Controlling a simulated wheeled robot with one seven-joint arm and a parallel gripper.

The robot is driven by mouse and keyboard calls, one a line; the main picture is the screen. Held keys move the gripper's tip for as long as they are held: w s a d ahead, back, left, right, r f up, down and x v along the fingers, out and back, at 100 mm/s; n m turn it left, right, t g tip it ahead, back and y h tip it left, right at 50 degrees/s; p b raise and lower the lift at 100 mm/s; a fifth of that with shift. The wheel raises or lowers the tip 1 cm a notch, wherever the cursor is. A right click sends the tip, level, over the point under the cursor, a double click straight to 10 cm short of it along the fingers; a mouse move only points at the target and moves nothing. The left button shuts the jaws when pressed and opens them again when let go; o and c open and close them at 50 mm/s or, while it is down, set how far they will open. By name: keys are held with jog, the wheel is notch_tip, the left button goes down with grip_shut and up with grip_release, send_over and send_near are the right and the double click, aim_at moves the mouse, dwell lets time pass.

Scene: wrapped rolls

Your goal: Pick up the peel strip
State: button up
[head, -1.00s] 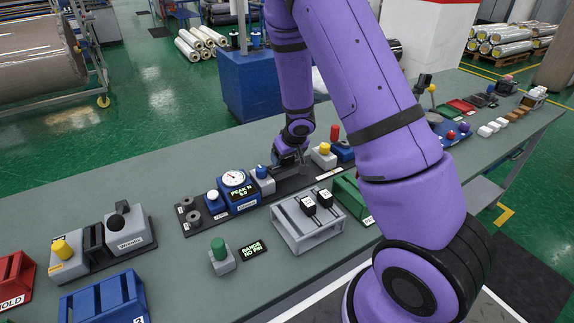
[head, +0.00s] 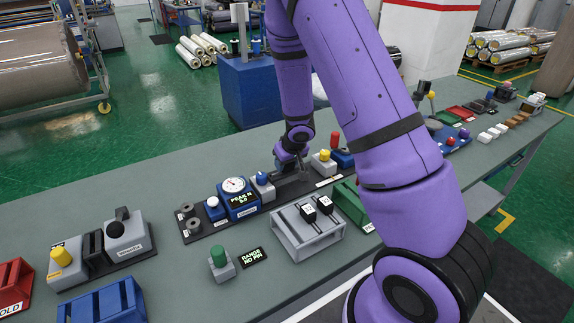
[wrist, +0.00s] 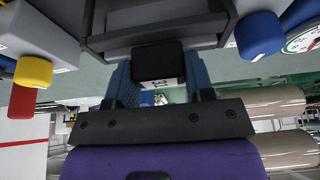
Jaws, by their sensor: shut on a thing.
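My gripper (wrist: 158,82) has blue fingers on both sides of a black block with a small white label (wrist: 158,62). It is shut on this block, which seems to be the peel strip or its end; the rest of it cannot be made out. In the head view my gripper (head: 288,158) is over the dark base plate of the tester, between the grey block with the blue knob (head: 262,181) and the grey block with the yellow cap (head: 324,156). The held block is too small or hidden to see there. In the wrist view a dark grey fixture (wrist: 110,42) lies close behind the block.
A blue gauge box (head: 238,199) reading PEAK N stands left of the gripper. A grey rack (head: 307,237) with two black labelled blocks stands in front. A green-capped button (head: 220,257) and a RANGE NO PIN display (head: 252,258) are nearby. Bare bench lies behind the tester.

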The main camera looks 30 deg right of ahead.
jog(key=shift+r, duration=4.85)
